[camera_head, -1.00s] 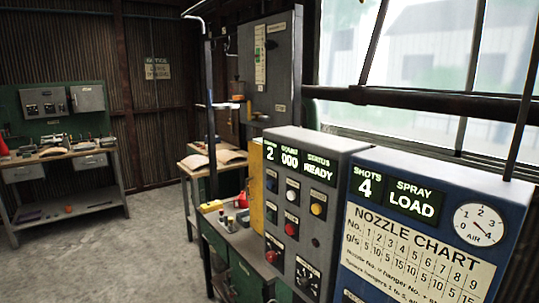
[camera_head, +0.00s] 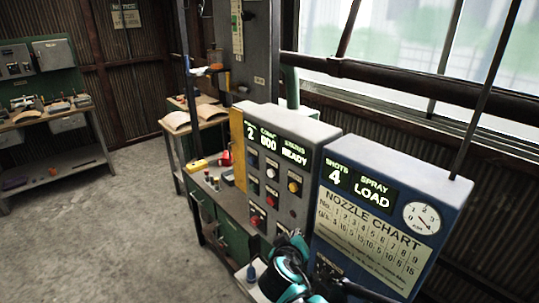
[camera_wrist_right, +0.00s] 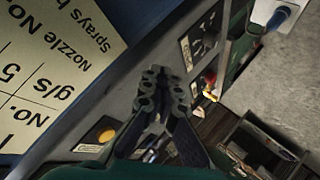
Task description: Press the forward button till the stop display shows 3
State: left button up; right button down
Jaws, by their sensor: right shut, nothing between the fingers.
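The grey control panel (camera_head: 283,150) stands upright in the middle of the head view. Its stop display (camera_head: 251,132) shows 2, beside a count of 000 and the status READY. Below are a white button (camera_head: 271,173), a yellow button (camera_head: 294,187), red buttons and dark ones. Their labels are too small to read, so I cannot tell which is forward. My right gripper (camera_head: 292,241) is low in front of the panel's lower part, partly hidden by my teal wrist. In the wrist view its fingers (camera_wrist_right: 164,82) are together and empty. My left gripper is not in view.
The blue spray box (camera_head: 385,212) with the nozzle chart stands right of the panel, close to my right arm. It reads SHOTS 4 and SPRAY LOAD. A bench (camera_head: 172,124) and a green-backed workbench (camera_head: 60,170) stand farther left. Open floor lies between.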

aim_at(270, 174)
pick_arm(q)
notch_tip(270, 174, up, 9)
jog(key=p, duration=0.7)
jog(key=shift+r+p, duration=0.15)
jog(key=shift+p, duration=0.25)
pick_arm(e)
jog(key=w+a+r+n+t, duration=0.2)
jog(key=a+r, duration=0.3)
jog(key=a, duration=0.3)
jog(key=w+a+r+n+t+y, duration=0.1)
jog(key=w+a+r+n+t, duration=0.1)
jog(key=w+a+r, duration=0.3)
jog(key=a+r+t, duration=0.1)
jog(key=a, duration=0.2)
jog(key=shift+y, duration=0.3)
jog(key=shift+w, duration=0.1)
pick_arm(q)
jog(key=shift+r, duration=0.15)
pick_arm(e)
jog(key=w+d, duration=0.5)
jog(key=d, duration=0.2)
jog(key=shift+w+d, duration=0.1)
jog(key=shift+d, duration=0.05)
jog(key=shift+w+d, duration=0.25)
jog(key=shift+d, duration=0.05)
